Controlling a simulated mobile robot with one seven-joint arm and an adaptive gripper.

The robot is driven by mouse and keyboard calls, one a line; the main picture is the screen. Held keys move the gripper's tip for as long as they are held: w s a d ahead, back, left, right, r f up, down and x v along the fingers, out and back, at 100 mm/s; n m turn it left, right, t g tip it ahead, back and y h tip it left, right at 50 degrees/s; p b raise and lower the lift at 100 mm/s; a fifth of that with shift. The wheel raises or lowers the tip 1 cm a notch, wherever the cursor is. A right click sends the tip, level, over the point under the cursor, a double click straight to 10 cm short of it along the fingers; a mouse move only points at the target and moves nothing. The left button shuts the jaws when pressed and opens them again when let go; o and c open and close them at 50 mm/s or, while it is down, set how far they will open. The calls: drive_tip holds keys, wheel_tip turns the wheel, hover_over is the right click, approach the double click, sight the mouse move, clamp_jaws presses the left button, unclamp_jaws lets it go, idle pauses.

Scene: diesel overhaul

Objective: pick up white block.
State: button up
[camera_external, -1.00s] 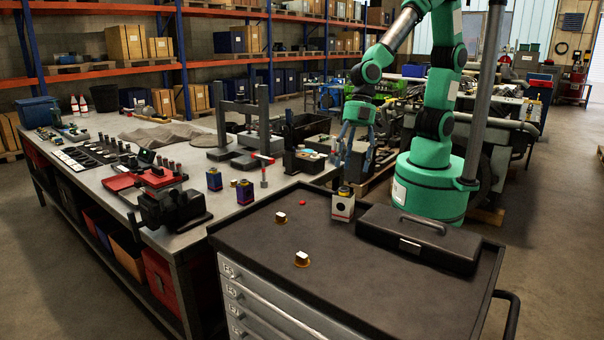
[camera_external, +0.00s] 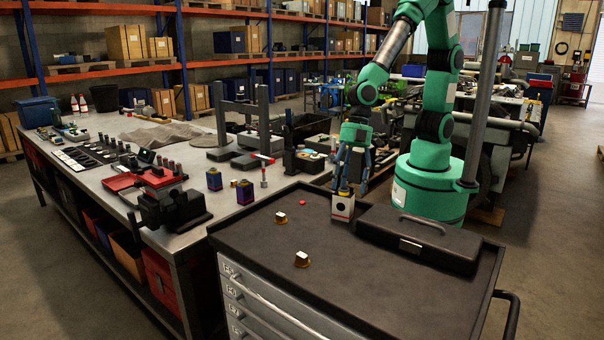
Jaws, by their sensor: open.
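The fingers are open. The block's top is partly hidden by the fingers, and I cannot tell whether they touch it.
A black toolbox (camera_external: 420,238) with a handle lies close to the right of the block. Two small brass-and-white pieces (camera_external: 302,260) (camera_external: 281,218) and a red button-like piece (camera_external: 302,203) lie to the left. The cabinet top (camera_external: 340,295) is clear in front.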

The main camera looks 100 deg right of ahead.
sight(340, 220)
drive_tip(key=shift+x, duration=0.85)
drive_tip(key=shift+b+x, duration=0.7)
drive_tip(key=shift+x, duration=2.1)
drive_tip(key=shift+a, duration=0.1)
clamp_jaws()
drive_tip(key=shift+r, duration=0.2)
